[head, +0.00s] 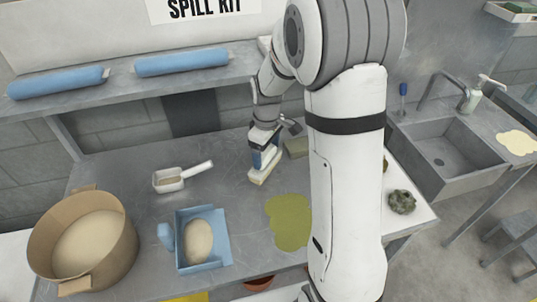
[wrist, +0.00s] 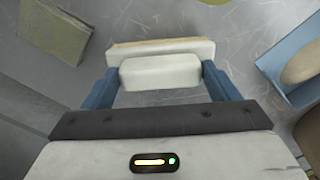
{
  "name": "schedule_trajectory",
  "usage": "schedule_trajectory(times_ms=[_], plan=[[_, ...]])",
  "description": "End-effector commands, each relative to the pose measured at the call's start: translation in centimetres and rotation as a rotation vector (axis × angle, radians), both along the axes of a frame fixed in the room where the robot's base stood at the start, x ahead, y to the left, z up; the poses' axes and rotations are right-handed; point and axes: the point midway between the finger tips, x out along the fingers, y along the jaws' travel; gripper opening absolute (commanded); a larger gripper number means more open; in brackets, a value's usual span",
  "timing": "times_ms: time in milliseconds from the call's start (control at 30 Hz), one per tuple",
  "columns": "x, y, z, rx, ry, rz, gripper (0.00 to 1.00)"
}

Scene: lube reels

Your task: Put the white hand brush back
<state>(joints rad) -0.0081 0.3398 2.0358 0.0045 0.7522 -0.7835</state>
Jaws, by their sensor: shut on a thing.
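The white hand brush (wrist: 160,72) is between the two blue fingers of my gripper (wrist: 160,82) in the wrist view. The fingers are shut on its white handle block, and a longer white body with a tan edge shows beyond it. In the head view my gripper (head: 265,157) points down at the back middle of the grey table, with the brush (head: 263,175) under it. The brush is at or just above the table top; I cannot tell if it touches. My arm hides part of the table to the right.
A green-tan block (head: 296,147) stands close right of the brush. A white scoop (head: 182,177), a blue dustpan (head: 205,262) with a beige lump, a round tan tub (head: 83,279) and a green spill (head: 289,222) are nearby. A shelf (head: 120,91) with blue rolls overhangs the back.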

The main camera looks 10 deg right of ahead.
Motion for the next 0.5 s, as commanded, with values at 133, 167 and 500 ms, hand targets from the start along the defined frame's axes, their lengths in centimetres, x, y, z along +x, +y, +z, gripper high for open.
schedule_trajectory(times_ms=[133, 167, 500], plan=[[-0.1, 0.0, -2.1, 0.0, 0.006, 0.0, 0.63], [-0.1, 0.0, -2.4, 0.0, 0.004, -0.001, 0.63], [-0.1, -0.1, -3.0, 0.0, 0.001, -0.001, 0.63]])
